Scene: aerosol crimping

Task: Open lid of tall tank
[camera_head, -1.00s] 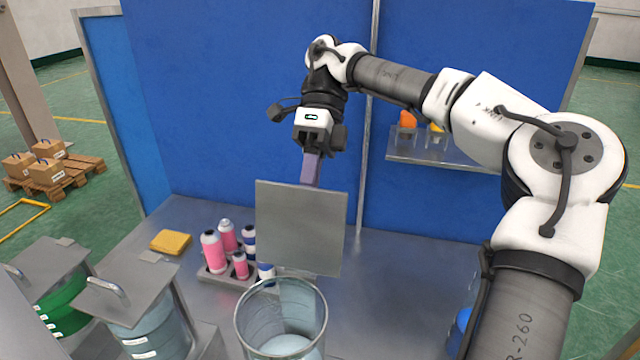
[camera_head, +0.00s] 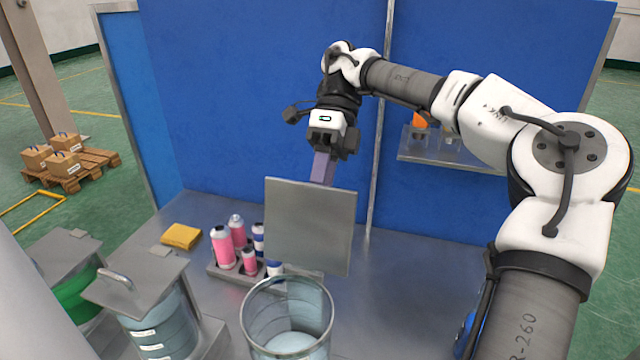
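A round, see-through tank (camera_head: 286,321) stands at the bottom centre, its mouth open, with pale contents inside. Its lid (camera_head: 310,226), a flat grey square plate, stands nearly upright at the far side of the rim. My gripper (camera_head: 323,170) is above and behind the lid, pointing down. A purple-grey part below my gripper's body runs down behind the lid's top edge. The lid hides the gripper's tips and any handle on its far side, so I cannot tell whether the gripper holds the lid.
A light-blue tank (camera_head: 165,329) and a green tank (camera_head: 80,298) with flat, shut lids stand at the left. Pink and blue bottles (camera_head: 222,249) stand in a rack behind the open tank. A yellow sponge (camera_head: 181,236) lies nearby. The bench right of the lid is clear.

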